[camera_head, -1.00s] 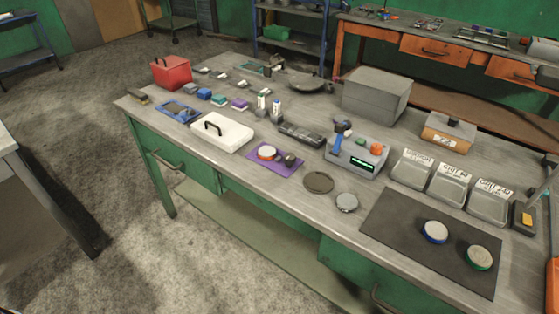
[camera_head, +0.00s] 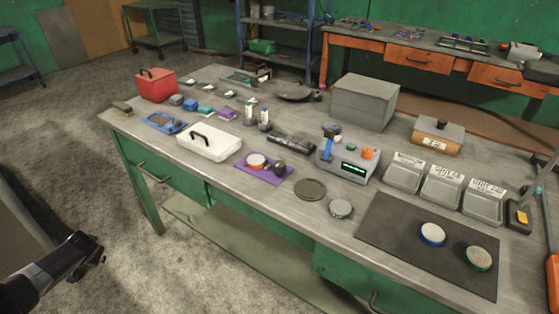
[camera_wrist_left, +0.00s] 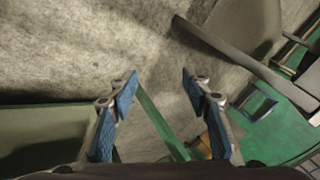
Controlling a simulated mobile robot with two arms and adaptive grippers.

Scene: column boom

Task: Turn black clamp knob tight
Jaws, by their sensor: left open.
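Another dark knob-like part (camera_head: 332,129) shows on top of the grey device with a green display. I cannot tell which one is the clamp knob. My left gripper (camera_head: 92,250) is at the lower left of the head view, over the floor and apart from the bench. In the left wrist view my left gripper (camera_wrist_left: 160,76) is open and empty, its blue pads apart. My right gripper is not in view.
The grey device (camera_head: 347,160) stands right of the mat, with a white lidded box (camera_head: 209,143) to its left. A dark mat (camera_head: 392,241) bears two round pucks. Grey trays (camera_head: 441,187) stand at the right. The floor left of the bench is open.

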